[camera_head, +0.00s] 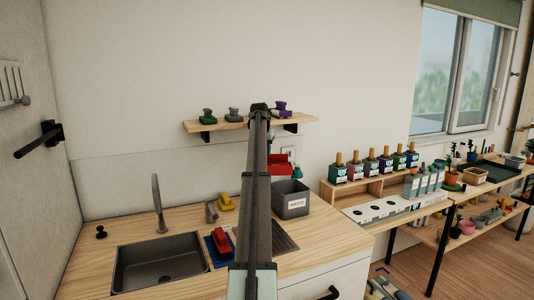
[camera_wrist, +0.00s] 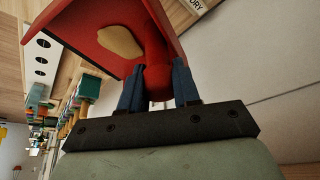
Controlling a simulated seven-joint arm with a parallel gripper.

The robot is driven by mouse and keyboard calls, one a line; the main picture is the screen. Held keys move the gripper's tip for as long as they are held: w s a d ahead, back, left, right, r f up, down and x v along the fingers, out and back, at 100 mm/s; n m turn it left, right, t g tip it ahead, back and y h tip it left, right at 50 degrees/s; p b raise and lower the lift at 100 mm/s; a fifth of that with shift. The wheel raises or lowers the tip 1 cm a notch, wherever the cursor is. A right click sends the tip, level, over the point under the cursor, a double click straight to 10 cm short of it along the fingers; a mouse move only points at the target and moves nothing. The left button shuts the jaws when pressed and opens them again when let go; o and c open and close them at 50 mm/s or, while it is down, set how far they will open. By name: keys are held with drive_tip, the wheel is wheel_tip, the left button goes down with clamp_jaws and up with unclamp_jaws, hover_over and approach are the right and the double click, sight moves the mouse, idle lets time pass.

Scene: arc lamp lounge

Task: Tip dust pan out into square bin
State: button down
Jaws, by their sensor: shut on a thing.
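The red dust pan (camera_head: 280,168) shows in the head view behind my arm, just above the grey square bin. In the wrist view the dust pan (camera_wrist: 75,38) is large and close, tilted, with a beige patch (camera_wrist: 120,41) on its inner face. My gripper (camera_wrist: 158,82) is shut on its red handle between two blue fingers. In the head view my arm hides the gripper's fingers. The square bin (camera_head: 292,203), labelled WASTE, stands on the wooden counter with its top open. I cannot tell whether the pan's lip is over the opening.
A sink (camera_head: 160,263) with a faucet lies to the left. A red object (camera_head: 221,241) rests on a blue mat, with a yellow object (camera_head: 225,202) behind it. A wall shelf (camera_head: 218,125) with small items is above. A bottle rack (camera_head: 376,188) stands to the right.

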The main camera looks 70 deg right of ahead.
drive_tip(key=shift+f, duration=2.05)
drive_tip(key=shift+s+f, duration=0.15)
drive_tip(key=shift+s+d+r+t+y, duration=0.25)
drive_tip(key=shift+s+r+t, duration=0.15)
drive_tip(key=shift+r+t, duration=0.2)
drive_tip(key=shift+s+d+r+t+y, duration=0.2)
drive_tip(key=shift+s+r+t, duration=0.2)
drive_tip(key=shift+r+t, duration=0.15)
drive_tip(key=shift+s+d+r+m+t+y, duration=0.25)
drive_tip(key=shift+s+r+t, duration=0.15)
drive_tip(key=shift+s+t, duration=0.1)
drive_tip(key=shift+s+d+r+m+t+y, duration=0.1)
drive_tip(key=shift+s+d+r+m+t, duration=0.1)
drive_tip(key=shift+s+r+t, duration=0.25)
drive_tip(key=shift+s+d+r+m+t+y, duration=0.1)
drive_tip(key=shift+s+d+r+t+y, duration=0.15)
drive_tip(key=shift+s, duration=0.2)
drive_tip(key=shift+s+d+r+m+t+y, duration=0.1)
drive_tip(key=shift+s+d+r+t, duration=0.1)
drive_tip(key=shift+s+t, duration=0.25)
drive_tip(key=shift+s+d+r+m+t+y, duration=0.15)
drive_tip(key=shift+s+r+t, duration=0.1)
drive_tip(key=shift+s, duration=0.25)
drive_tip(key=s+d+m+t+y, duration=0.1)
drive_tip(key=s+d+t, duration=0.2)
drive_tip(key=s+t, duration=0.3)
drive_tip(key=shift+s+d+r+y, duration=0.15)
drive_tip(key=shift+s+y, duration=0.25)
drive_tip(key=shift+s, duration=0.45)
